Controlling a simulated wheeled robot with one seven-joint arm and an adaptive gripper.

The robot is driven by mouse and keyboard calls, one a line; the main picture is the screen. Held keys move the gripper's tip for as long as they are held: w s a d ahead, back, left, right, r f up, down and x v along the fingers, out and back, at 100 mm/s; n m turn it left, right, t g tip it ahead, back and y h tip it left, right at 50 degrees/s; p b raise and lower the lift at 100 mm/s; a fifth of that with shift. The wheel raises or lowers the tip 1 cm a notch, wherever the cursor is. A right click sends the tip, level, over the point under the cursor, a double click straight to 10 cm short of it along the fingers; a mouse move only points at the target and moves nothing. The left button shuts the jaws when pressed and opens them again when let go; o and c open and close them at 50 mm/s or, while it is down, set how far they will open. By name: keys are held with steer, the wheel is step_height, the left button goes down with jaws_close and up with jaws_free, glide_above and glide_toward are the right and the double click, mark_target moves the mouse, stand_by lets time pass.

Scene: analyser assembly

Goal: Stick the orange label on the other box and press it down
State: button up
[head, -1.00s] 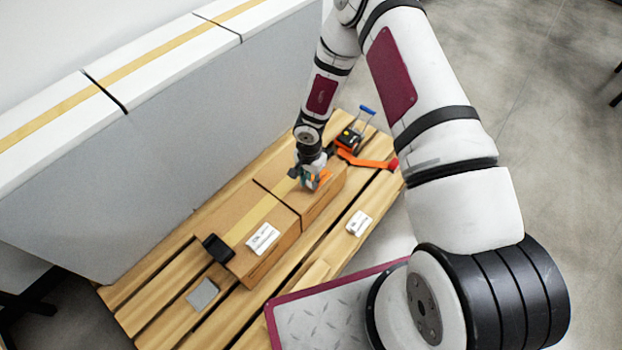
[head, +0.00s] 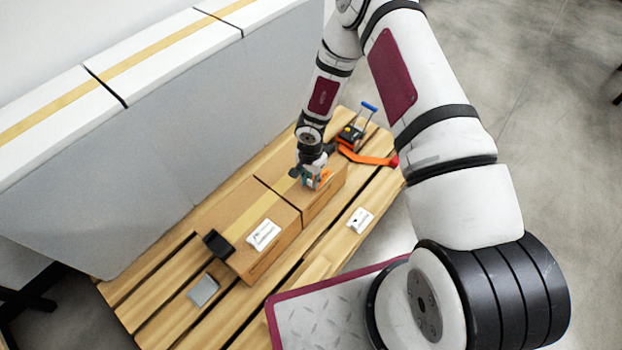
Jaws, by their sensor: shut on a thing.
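Two brown cardboard boxes stand side by side on a wooden pallet. The near box (head: 233,240) has a tape strip and a white label (head: 263,234) on its top. The far box (head: 334,193) is under my gripper (head: 314,182). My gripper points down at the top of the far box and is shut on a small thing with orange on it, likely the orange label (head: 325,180). The fingers hide most of it, and I cannot tell whether it touches the box.
A black device (head: 217,244) lies at the near box's left edge. A grey block (head: 204,290) and a white label pack (head: 360,220) lie on the pallet (head: 160,297). A tool with a blue handle (head: 369,107) and an orange strap (head: 368,160) lie behind. A grey panel (head: 180,150) borders the left.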

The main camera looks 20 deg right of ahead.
steer(key=shift+f, duration=0.15)
stand_by(0.5)
steer(key=o, duration=0.8)
steer(key=shift+r+p, duration=3.45)
steer(key=shift+r, duration=0.1)
steer(key=shift+f, duration=0.1)
